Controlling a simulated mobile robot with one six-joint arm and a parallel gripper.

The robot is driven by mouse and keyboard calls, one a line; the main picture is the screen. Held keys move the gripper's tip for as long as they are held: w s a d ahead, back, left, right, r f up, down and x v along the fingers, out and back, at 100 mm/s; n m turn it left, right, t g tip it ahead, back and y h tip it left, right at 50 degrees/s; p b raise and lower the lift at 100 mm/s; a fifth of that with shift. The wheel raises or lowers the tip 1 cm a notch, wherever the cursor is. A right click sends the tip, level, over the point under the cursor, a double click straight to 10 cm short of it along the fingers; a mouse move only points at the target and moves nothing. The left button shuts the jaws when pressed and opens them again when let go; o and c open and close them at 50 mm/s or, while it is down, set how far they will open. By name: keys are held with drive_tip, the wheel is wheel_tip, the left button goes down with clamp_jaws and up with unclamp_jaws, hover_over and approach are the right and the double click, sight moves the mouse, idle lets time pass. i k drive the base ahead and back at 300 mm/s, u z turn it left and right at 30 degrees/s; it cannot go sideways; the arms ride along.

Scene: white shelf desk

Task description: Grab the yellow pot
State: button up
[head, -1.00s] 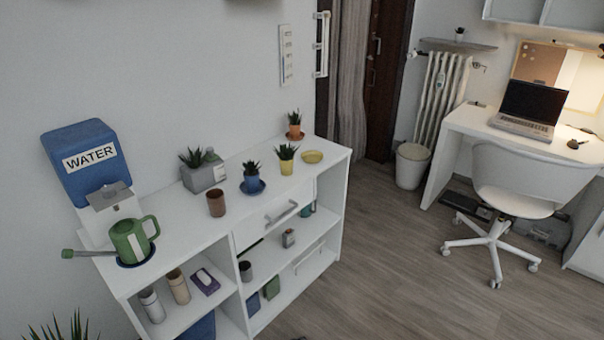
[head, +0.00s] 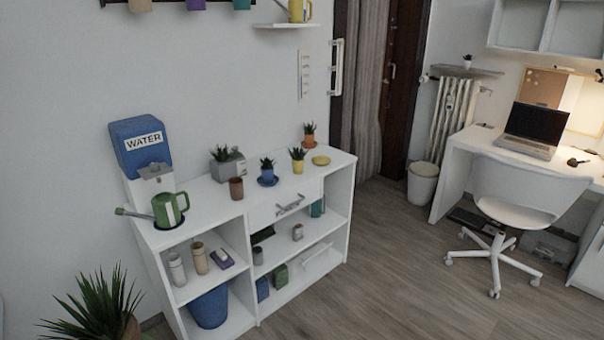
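The yellow pot (head: 298,167) holds a small green spiky plant and stands upright on the top of the white shelf desk (head: 220,200), toward its right end. A flat yellow saucer (head: 321,160) lies to the right of the pot, apart from it. A blue pot (head: 267,175) on a blue saucer stands to its left. An orange pot (head: 309,140) with a plant stands behind it, near the wall. My gripper is not in view.
A brown cup (head: 236,188), a grey planter (head: 229,163), a green watering can (head: 170,209) and a blue water dispenser (head: 142,146) share the desk top. A large plant (head: 95,310) stands at front left. Floor right of the desk is open up to a white chair (head: 525,195).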

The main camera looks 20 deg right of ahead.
sight(297, 157)
drive_tip(key=z, duration=0.25)
drive_tip(key=k, duration=0.4)
drive_tip(key=u, duration=1)
drive_tip(key=i, duration=1.3)
drive_tip(key=u, duration=0.05)
